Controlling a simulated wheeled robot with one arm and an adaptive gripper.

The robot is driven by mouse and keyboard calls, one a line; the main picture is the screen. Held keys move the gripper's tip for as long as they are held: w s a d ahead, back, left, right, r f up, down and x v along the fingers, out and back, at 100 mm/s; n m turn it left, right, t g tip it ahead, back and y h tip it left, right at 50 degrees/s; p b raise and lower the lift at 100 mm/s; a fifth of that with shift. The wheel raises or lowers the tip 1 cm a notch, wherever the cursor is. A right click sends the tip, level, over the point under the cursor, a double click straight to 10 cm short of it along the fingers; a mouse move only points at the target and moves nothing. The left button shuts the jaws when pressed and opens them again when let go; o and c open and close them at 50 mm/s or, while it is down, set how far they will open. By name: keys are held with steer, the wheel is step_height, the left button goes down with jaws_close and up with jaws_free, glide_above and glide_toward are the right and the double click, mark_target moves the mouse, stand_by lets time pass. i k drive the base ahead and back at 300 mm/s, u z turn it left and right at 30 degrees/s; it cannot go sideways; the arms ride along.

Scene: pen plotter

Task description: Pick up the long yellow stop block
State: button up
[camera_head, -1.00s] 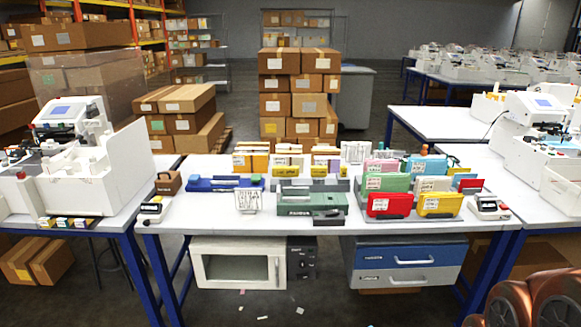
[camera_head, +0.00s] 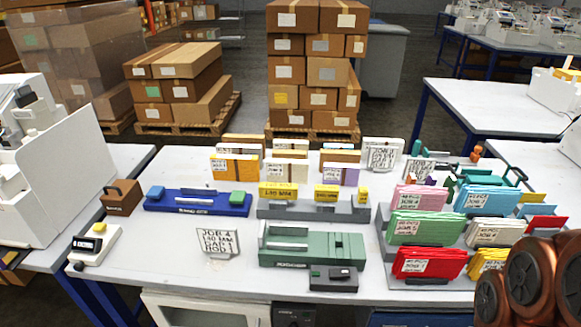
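Yellow stop blocks stand in a row on a grey rack (camera_head: 300,211) in the middle of the table. The long yellow stop block (camera_head: 277,191) is the widest, at the left end of the rack, with dark print on its front. A medium yellow block (camera_head: 326,194) stands to its right, and a small yellow block (camera_head: 363,195) is at the right end. My gripper is not in view; only copper-brown rounded parts of my arm show at the lower right, well away from the blocks.
In front of the rack is a green device (camera_head: 312,245) with a small dark unit. A blue device (camera_head: 198,202) stands left, a sign card (camera_head: 218,242) front left. Card stacks stand behind; coloured folders (camera_head: 436,227) fill the right.

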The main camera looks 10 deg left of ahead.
mark_target(266, 190)
steer(key=i, duration=1)
steer(key=u, duration=2.8)
